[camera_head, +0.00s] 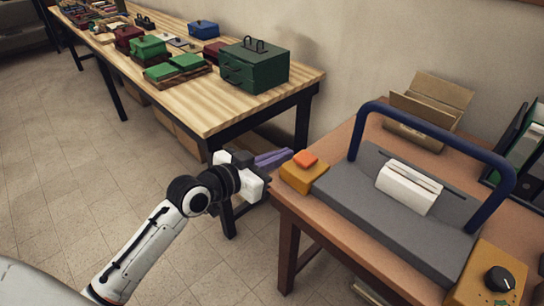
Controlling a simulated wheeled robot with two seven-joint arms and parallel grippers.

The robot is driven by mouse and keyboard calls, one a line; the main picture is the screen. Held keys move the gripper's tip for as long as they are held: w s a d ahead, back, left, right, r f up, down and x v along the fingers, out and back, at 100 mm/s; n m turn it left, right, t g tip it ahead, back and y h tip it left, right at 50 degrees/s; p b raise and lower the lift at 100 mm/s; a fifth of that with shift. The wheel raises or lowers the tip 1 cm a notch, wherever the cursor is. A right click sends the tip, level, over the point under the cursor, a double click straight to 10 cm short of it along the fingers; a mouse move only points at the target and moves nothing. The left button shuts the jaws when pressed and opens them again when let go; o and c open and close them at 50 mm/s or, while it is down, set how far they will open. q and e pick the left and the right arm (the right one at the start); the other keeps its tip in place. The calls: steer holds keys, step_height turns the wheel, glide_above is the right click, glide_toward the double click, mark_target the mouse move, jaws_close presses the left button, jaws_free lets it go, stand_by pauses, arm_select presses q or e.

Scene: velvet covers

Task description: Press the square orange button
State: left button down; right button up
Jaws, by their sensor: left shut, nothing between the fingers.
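The square orange button (305,158) sits on top of a yellow box (302,178) at the near left corner of the brown table. My left gripper (288,155) comes in from the left with its purple-grey fingers shut and empty. The fingertips show just left of the button, beside the box's top edge. I cannot tell whether they touch it. My right gripper does not show.
A grey machine (395,228) with a blue arched handle (436,127) and a white block stands right of the box. A yellow box with a black knob (498,279) is at lower right. An open cardboard box (416,132) stands behind. A wooden workbench (222,104) is at the back left.

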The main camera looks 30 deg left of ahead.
arm_select(q)
steer(key=shift+v, duration=1.5)
steer(key=shift+r, duration=0.1)
stand_by(1.6)
